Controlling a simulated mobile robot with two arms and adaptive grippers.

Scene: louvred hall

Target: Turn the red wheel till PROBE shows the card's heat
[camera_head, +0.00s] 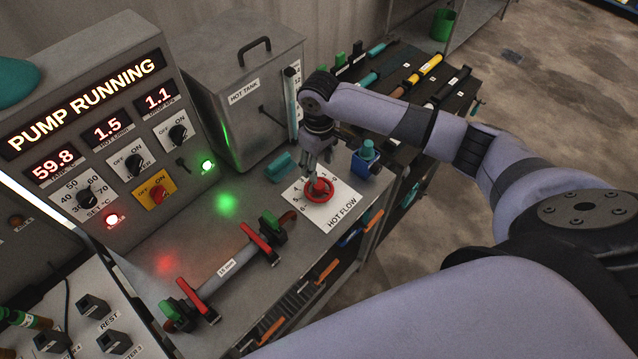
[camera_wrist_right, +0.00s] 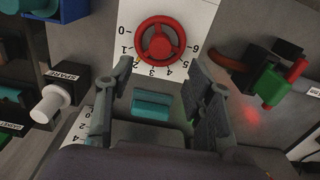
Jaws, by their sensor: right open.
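The red wheel (camera_head: 319,190) lies on a white dial plate (camera_head: 338,214) marked HOT FLOW on the bench. It also shows in the right wrist view (camera_wrist_right: 160,38), with numbers from 0 to 6 around it; I cannot tell its exact setting. My right gripper (camera_head: 318,155) is just behind the wheel in the head view, apart from it. In the wrist view its open fingers (camera_wrist_right: 160,68) are spread below the wheel, with nothing between the tips. I cannot make out a PROBE readout or the heat card. My left gripper is not in view.
The control panel (camera_head: 95,130) reads PUMP RUNNING, 59.8, 1.5 and 1.1. The HOT TANK (camera_head: 240,95) stands behind. A pipe (camera_head: 222,265) with red levers lies left of the wheel. A teal block (camera_head: 281,165) and a blue holder (camera_head: 365,165) flank the gripper.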

